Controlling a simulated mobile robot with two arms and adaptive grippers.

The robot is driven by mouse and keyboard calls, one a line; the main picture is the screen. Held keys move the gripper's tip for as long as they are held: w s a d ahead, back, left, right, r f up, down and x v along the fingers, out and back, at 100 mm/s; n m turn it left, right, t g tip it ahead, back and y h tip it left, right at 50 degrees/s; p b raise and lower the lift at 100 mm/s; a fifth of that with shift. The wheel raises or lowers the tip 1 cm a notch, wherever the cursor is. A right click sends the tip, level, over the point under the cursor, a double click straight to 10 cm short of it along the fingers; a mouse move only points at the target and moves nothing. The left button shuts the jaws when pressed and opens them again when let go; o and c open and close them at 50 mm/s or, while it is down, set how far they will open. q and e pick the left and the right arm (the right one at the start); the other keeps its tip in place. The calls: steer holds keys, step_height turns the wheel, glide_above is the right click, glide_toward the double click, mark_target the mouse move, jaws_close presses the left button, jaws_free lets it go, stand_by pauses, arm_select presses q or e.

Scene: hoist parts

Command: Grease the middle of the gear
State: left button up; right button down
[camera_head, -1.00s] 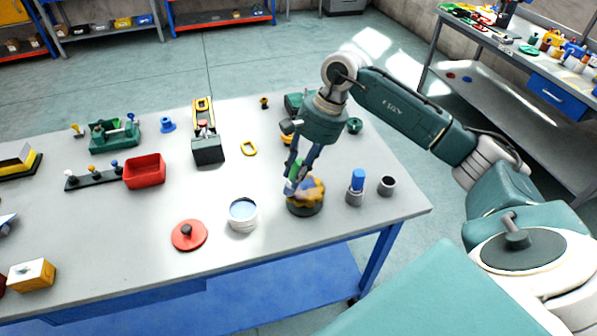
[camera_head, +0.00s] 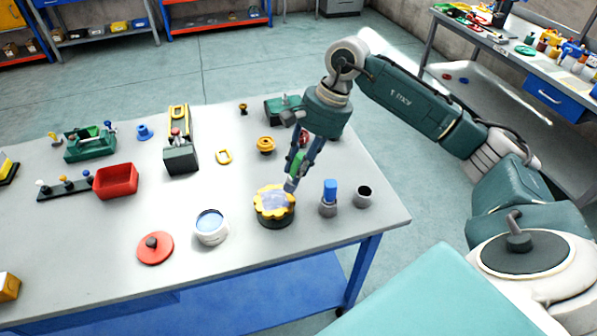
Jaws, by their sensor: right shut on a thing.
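The yellow gear (camera_head: 263,213) lies on a dark round base near the table's front right. A pale bluish patch, which looks like grease, covers its middle. My right gripper (camera_head: 295,168) points down just above and right of the gear. It is shut on a green-handled tool (camera_head: 297,160), seemingly a brush, mostly hidden between the fingers. The tool's pale lower end is by the gear's upper right edge; I cannot tell whether it touches. An open white can (camera_head: 211,232) with bluish contents stands left of the gear. My left gripper is not in view.
A red lid (camera_head: 155,250) with a dark knob lies left of the can. A blue-topped grey cylinder (camera_head: 329,200) and a grey cup (camera_head: 363,197) stand right of the gear. A red bin (camera_head: 116,181) and other hoist parts stand farther left and behind.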

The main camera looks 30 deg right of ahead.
mark_target(297, 159)
steer(key=r, duration=0.1)
steer(key=a+r+p, duration=0.1)
steer(key=shift+r, duration=0.35)
steer(key=shift+p+v, duration=0.6)
steer(key=shift+v, duration=0.55)
steer(key=shift+a+r, duration=0.1)
steer(key=shift+r, duration=0.25)
steer(key=shift+w, duration=0.1)
